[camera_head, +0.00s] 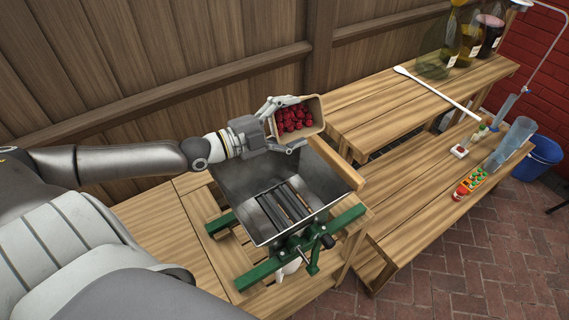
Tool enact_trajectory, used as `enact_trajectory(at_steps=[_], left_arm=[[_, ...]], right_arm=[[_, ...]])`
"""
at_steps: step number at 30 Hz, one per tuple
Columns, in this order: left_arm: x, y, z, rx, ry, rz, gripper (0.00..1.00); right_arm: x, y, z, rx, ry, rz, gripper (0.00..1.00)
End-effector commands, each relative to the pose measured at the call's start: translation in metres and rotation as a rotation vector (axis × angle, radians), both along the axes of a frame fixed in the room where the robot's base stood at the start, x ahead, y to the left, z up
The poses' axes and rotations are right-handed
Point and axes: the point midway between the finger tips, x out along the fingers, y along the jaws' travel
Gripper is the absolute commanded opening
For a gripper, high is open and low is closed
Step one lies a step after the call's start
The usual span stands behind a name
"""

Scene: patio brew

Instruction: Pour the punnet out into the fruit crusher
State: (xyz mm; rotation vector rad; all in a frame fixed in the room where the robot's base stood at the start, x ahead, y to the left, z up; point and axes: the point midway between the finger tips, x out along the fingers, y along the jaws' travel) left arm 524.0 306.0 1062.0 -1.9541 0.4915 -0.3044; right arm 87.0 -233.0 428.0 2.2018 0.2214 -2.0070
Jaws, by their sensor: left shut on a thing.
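A tan punnet (313,106) full of red berries (293,117) is held in my left gripper (284,123), which is shut on its left side. The punnet is tilted, with its open side facing the camera, and the berries are still inside it. It is above the back right part of the fruit crusher (232,180). The crusher is an open metal hopper with dark rollers at the bottom and a green frame, standing on the wooden bench. The hopper floor I can see holds no berries. My right gripper is not in view.
A stepped wooden bench (372,112) runs to the right with glass bottles (440,52), a long white paddle (437,91), clear cylinders (512,142) and a rack of small colored bottles (470,183). A blue bucket (540,155) stands on the brick floor. A wooden fence is behind.

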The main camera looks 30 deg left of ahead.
Motion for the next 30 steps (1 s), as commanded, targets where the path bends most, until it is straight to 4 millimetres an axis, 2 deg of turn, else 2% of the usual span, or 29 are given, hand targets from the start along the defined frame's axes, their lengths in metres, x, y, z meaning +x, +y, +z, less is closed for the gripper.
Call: enact_trajectory(at_steps=[24,30], left_arm=[[-0.002,-0.003,-0.009,0.097,-0.052,0.0,0.5],[-0.003,-0.006,-0.007,0.121,-0.065,-0.001,0.5]], right_arm=[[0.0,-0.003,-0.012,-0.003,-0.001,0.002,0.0],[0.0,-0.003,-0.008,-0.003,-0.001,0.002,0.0]])
